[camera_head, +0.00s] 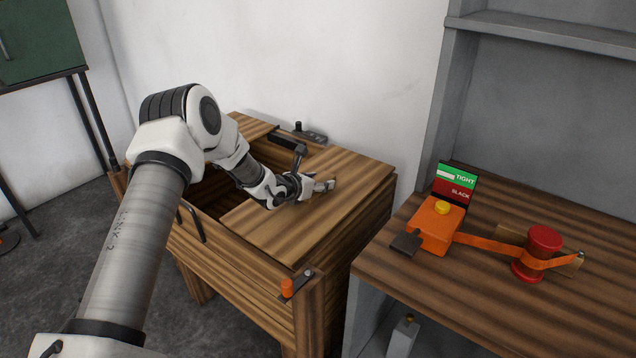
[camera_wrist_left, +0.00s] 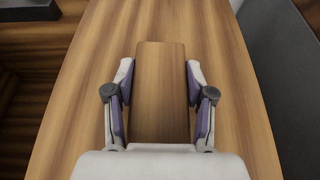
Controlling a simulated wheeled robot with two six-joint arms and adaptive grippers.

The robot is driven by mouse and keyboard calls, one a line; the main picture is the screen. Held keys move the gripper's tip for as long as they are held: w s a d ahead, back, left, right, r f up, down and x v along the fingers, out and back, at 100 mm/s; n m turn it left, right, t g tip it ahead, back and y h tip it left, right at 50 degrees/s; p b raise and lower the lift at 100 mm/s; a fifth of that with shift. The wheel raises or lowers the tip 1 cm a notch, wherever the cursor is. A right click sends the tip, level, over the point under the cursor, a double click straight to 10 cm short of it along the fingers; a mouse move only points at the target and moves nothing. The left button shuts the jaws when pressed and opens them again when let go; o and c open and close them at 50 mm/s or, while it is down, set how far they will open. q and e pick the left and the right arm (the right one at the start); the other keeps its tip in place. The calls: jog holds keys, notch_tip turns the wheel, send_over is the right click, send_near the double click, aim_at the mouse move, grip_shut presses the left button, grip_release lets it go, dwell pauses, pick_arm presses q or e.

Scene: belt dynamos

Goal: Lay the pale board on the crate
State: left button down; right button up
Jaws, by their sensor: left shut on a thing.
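The wooden crate (camera_head: 232,262) stands in the middle of the head view, with a dark opening showing at its left. The pale board (camera_head: 290,225) is over the crate's right part; whether it rests fully there I cannot tell. In the left wrist view the board (camera_wrist_left: 235,120) fills the middle. My left gripper (camera_head: 328,185) is above the board, its fingers shut on either side of a wooden block (camera_wrist_left: 161,90) that looks like the board's grip. The fingers (camera_wrist_left: 160,75) also show in the wrist view. My right gripper is out of view.
A bench (camera_head: 470,290) stands close at the right, carrying an orange device (camera_head: 437,226) with a belt to a red drum (camera_head: 540,252). A white wall (camera_head: 300,60) is behind.

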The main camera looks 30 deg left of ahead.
pick_arm(q)
jog(key=shift+w+f, duration=0.1)
jog(key=shift+f, duration=0.3)
jog(key=shift+c, duration=1.6)
grip_release()
jog(key=shift+r, duration=0.1)
jog(key=v, duration=1.2)
